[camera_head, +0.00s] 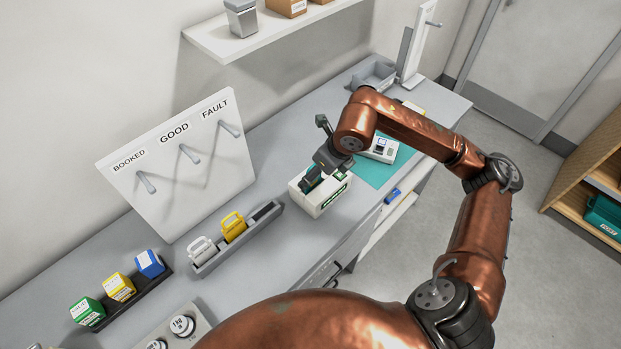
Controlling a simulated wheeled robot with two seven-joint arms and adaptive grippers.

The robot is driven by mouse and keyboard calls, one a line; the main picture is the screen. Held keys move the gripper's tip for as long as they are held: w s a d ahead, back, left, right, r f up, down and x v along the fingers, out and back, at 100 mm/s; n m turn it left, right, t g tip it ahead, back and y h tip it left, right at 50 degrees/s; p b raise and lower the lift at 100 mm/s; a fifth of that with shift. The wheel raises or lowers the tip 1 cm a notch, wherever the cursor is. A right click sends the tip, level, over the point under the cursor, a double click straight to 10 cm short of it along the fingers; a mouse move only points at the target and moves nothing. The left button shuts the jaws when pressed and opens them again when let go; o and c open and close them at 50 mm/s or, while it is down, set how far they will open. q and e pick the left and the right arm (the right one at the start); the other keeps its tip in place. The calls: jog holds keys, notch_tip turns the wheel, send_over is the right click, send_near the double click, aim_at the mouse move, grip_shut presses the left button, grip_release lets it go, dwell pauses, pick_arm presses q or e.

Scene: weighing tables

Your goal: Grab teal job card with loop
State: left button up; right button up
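I cannot make out a teal job card with a loop in this view; it may be hidden behind my arm or inside the white box. My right gripper (325,178) points down at the open top of a white box with a green label (325,201) on the grey bench. Its dark fingers reach the box opening; their gap and anything between them are too small and covered to tell. My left gripper is out of view.
Beside the box is a teal mat (371,176) with a white device (382,150). A grey tray (210,269) holds white and yellow tags. A pegboard (175,170) reads BOOKED, GOOD, FAULT; its hooks look empty. Coloured blocks stand front left. Bare bench lies between.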

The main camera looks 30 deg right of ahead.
jog(key=shift+w+d+x, duration=0.1)
jog(key=shift+d+x, duration=0.05)
jog(key=shift+x, duration=0.75)
jog(key=shift+w+d+x, duration=0.1)
jog(key=shift+x, duration=0.85)
jog(key=shift+w+d+x, duration=0.1)
jog(key=shift+d+x, duration=0.05)
jog(key=shift+x, duration=0.75)
jog(key=shift+a, duration=0.1)
jog(key=c, duration=1)
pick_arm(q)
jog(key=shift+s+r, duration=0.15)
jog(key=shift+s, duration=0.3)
pick_arm(e)
jog(key=shift+c, duration=0.2)
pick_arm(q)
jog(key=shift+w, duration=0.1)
pick_arm(e)
jog(key=shift+r, duration=0.2)
